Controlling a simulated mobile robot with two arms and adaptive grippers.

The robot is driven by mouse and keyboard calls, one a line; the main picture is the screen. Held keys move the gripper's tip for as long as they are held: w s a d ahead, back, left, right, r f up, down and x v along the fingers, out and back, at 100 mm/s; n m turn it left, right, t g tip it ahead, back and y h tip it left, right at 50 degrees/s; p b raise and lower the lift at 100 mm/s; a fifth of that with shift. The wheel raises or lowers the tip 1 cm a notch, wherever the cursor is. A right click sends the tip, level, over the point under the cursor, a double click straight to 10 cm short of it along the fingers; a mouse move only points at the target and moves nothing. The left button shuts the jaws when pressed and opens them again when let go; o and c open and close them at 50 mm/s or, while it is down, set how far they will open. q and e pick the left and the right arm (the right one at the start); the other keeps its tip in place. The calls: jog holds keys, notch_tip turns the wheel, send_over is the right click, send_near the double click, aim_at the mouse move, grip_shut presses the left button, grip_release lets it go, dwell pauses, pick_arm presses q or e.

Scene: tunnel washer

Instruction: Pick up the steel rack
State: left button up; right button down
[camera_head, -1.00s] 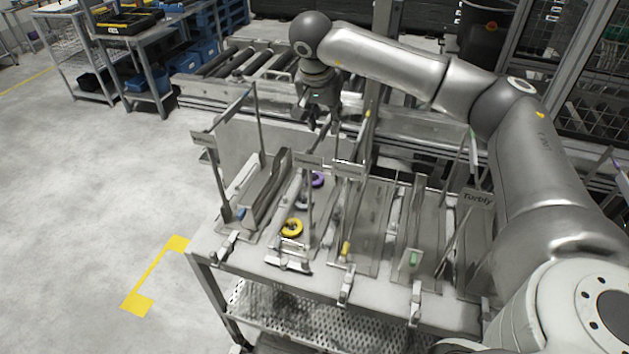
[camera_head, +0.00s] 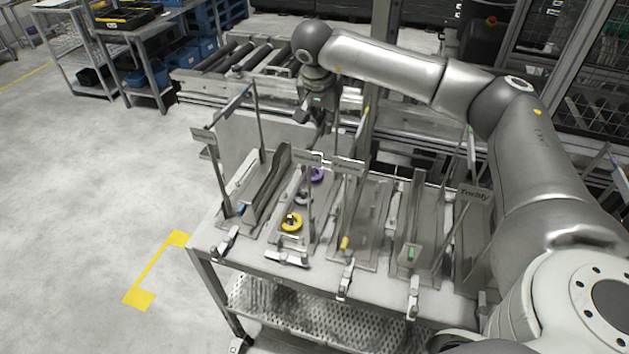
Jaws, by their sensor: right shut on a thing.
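Several steel racks with upright rods and small name plates stand side by side on a metal table (camera_head: 215,238). My right gripper (camera_head: 316,117) is above the far end of this rack, pointing down. It is shut on the steel rack's far upper part; the exact contact is small and partly hidden. My left gripper is not in view.
Neighbouring racks stand close on both sides, including a left one (camera_head: 266,193) and one with a green piece (camera_head: 412,252). A roller conveyor (camera_head: 240,60) lies behind the table. The floor at left is clear, with yellow markings (camera_head: 160,265).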

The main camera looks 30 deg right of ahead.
jog(key=shift+w+r, duration=0.15)
jog(key=shift+r, duration=0.05)
jog(key=shift+d, duration=0.1)
